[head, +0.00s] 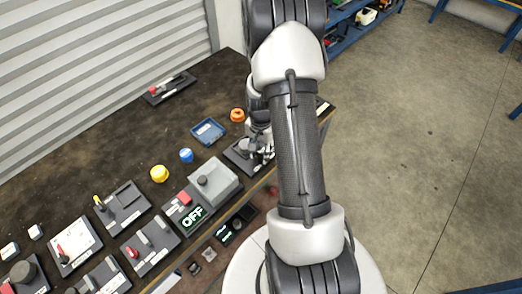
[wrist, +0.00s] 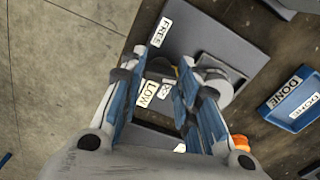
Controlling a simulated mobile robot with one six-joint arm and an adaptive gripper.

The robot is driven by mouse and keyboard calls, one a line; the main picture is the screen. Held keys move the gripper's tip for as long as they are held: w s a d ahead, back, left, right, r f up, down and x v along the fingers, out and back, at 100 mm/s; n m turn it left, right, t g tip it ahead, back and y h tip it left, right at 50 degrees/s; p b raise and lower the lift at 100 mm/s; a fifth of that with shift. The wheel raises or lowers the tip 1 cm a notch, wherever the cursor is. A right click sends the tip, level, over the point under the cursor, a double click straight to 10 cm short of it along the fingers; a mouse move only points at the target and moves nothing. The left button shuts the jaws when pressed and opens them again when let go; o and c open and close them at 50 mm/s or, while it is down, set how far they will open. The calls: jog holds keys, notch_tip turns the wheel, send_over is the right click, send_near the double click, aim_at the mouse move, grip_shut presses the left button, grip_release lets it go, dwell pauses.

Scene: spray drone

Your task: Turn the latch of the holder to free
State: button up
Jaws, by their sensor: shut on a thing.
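The holder is a dark grey plate (wrist: 215,35) under my gripper in the wrist view; in the head view its plate (head: 236,157) shows at the bench's right end. My gripper (wrist: 172,72) has its fingers closed around a small dark bar, apparently the latch, mostly hidden between them. White labels stand near it: one reads "FRES" (wrist: 165,31), one "LOW" (wrist: 148,93). A pale cylinder (wrist: 219,86) lies just right of the fingers. In the head view my gripper (head: 262,153) is partly hidden by my arm. The latch's exact angle cannot be told.
A blue tray labelled "DONE" (wrist: 297,98) lies right of the holder; it also shows in the head view (head: 208,138). An orange knob (head: 237,115) is close by. The bench's back is mostly clear.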

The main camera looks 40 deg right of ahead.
aim_at(261, 153)
jog(key=n+p, duration=0.1)
jog(key=n, duration=1)
jog(key=shift+n, duration=0.4)
jog(key=shift+n+p, duration=0.3)
jog(key=shift+n, duration=1.4)
jog(key=o, duration=1.1)
jog(key=shift+c, duration=0.2)
notch_tip(261, 153, up, 12)
